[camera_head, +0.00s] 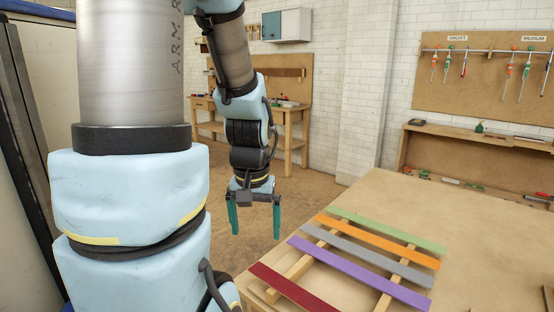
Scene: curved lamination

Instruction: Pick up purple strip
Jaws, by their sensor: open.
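The purple strip (358,271) is a long flat piece lying across two wooden rails on the workbench. It sits between the grey strip (374,254) and the dark red strip (293,290), with gaps on both sides. My gripper (254,221) has two green fingers that point down and stand wide apart. It is open and empty. In the picture it hangs to the left of the strips, seen against the floor beyond the bench edge. Nothing hides the purple strip.
An orange strip (378,241) and a green strip (388,229) lie farther back on the same rails (398,285). The workbench top (480,240) is bare to the right of the strips. Clamps hang on a board (487,80) on the back wall. Another wooden bench (291,112) stands behind my arm.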

